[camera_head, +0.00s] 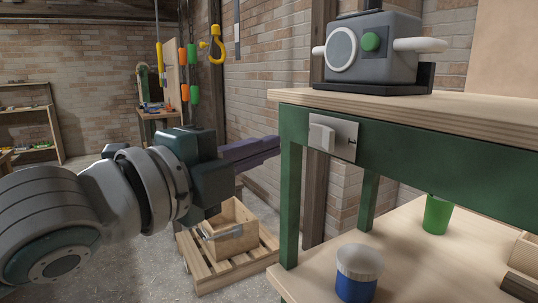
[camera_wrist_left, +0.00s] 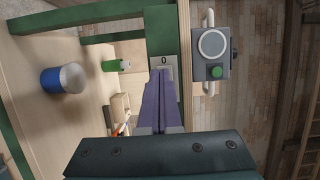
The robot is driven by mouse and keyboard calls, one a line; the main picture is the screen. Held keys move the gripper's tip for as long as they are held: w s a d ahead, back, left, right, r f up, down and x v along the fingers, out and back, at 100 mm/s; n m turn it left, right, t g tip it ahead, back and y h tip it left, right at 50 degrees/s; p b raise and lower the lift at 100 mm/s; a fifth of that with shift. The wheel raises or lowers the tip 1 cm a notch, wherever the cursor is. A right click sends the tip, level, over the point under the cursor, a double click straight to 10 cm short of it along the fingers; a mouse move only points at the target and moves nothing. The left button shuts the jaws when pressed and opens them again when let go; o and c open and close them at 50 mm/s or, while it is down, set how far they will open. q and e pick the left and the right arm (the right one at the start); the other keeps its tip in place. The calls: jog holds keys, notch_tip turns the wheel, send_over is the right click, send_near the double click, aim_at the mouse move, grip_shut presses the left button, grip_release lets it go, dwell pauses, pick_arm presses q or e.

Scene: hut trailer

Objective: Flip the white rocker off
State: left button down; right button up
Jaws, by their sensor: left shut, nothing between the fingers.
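The white rocker (camera_head: 321,137) sits on a pale switch plate (camera_head: 346,136) on the green front rail of the workbench (camera_head: 430,165). A small dark mark shows on the plate to the right of the rocker. My left gripper (camera_head: 278,144) has purple fingers, shut and empty, pointing at the rail from the left of the rocker. In the head view a gap shows between fingertips and rocker. In the left wrist view the fingertips (camera_wrist_left: 164,82) overlap the plate (camera_wrist_left: 164,62), which carries a "0" mark; the rocker is mostly hidden there. My right gripper is not in view.
A grey machine (camera_head: 372,50) with a green button and white handles stands on the benchtop (camera_head: 440,108). A wooden crate (camera_head: 231,231) sits on a pallet on the floor.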

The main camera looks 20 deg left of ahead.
pick_arm(q)
jog(key=s+a, duration=0.5)
jog(key=s, duration=0.2)
jog(key=shift+a+b, duration=0.2)
jog(key=shift+b, duration=0.25)
jog(key=shift+w, duration=0.1)
jog(key=s+d+f+n+g+y+p, duration=0.1)
jog(key=s+f+n+g+y+p, duration=0.2)
jog(key=s+f+n+g+p, duration=0.45)
jog(key=s+f+n+g+y+p, duration=0.25)
jog(key=s+n+g, duration=0.25)
jog(key=s+n, duration=0.65)
notch_tip(320, 180, up, 38)
jog(key=p, duration=3.8)
jog(key=shift+d+n+g, duration=0.25)
jog(key=shift+n+g, duration=0.15)
jog(key=shift+g, duration=0.05)
